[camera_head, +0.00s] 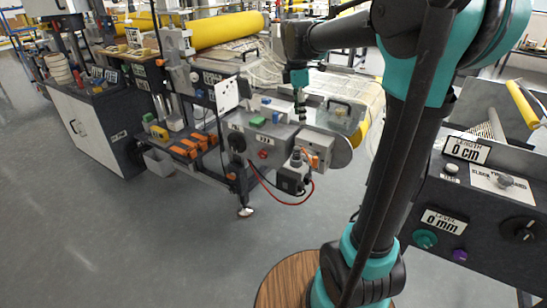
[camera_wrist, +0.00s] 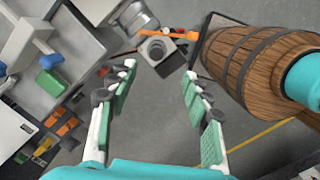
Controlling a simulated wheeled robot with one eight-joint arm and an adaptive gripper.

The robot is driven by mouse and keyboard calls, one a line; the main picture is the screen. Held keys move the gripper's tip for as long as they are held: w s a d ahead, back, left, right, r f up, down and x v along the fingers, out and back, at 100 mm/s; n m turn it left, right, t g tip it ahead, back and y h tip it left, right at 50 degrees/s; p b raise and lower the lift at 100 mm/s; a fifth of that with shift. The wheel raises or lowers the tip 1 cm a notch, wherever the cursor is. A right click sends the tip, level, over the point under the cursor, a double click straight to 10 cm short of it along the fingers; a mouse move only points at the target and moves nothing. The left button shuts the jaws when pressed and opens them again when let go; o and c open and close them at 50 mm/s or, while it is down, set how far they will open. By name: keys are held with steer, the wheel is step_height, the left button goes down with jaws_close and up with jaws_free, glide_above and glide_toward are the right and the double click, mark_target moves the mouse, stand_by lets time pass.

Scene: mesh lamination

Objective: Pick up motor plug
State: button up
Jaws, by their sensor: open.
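My gripper (camera_head: 301,108) points down above the grey machine in the head view. In the wrist view, my gripper (camera_wrist: 160,75) has its two green-padded fingers spread wide, with nothing between them but floor. A small grey-black motor block (camera_head: 293,178) hangs on the machine's front, with red and black cables beside it. It also shows in the wrist view (camera_wrist: 158,48), just beyond the fingertips. An orange part (camera_wrist: 178,35) lies across its top side there; the head view shows orange (camera_head: 311,156) just above the block. I cannot tell which part is the motor plug.
The grey machine (camera_head: 270,138) carries green and blue buttons on top. Orange items (camera_head: 185,148) lie on a low shelf to its left. A black control panel (camera_head: 480,225) with "0 cm" and "0 mm" signs stands right. Floor (camera_head: 150,240) is clear at front left.

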steer(key=a+r+n, duration=0.1)
glide_toward(297, 148)
steer(key=f, duration=0.3)
steer(key=w+f, duration=0.1)
steer(key=f, duration=0.1)
steer(key=shift+d+f, duration=0.2)
steer(key=shift+d, duration=0.05)
steer(key=shift+s+d+f, duration=0.15)
steer(key=shift+d+f, duration=0.05)
steer(key=shift+f, duration=1.15)
steer(key=shift+s+d+f, duration=0.15)
steer(key=shift+f, duration=1.2)
jaws_close()
